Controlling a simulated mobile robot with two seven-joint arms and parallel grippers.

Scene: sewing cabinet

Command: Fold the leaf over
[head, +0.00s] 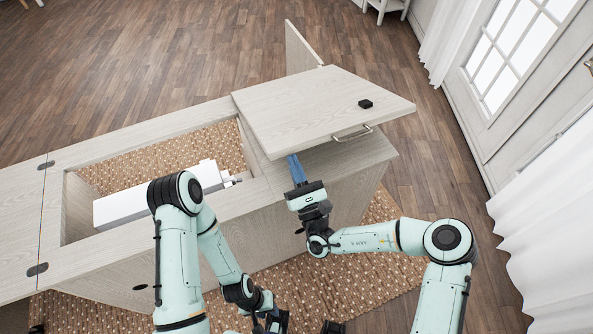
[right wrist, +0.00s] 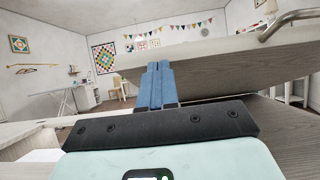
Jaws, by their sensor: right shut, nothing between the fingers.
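The leaf (head: 315,108) is a pale wood panel with a metal handle (head: 352,133) on its near edge. It lies tilted over the right end of the cabinet (head: 330,185), its right side raised with a wedge-shaped gap below. My right gripper (head: 296,168) has its blue fingers shut and empty at the near edge of the leaf, left of the handle. In the right wrist view the fingers (right wrist: 157,84) overlap the edge of the leaf (right wrist: 220,65); contact is unclear. My left gripper (head: 272,322) is low at the bottom edge, its fingers not clearly visible.
A white sewing machine (head: 155,192) lies in the cabinet's open well. A small black block (head: 365,104) sits on the leaf. An upright panel (head: 300,50) stands behind. White curtains (head: 545,220) hang at the right; wood floor (head: 170,50) is clear behind.

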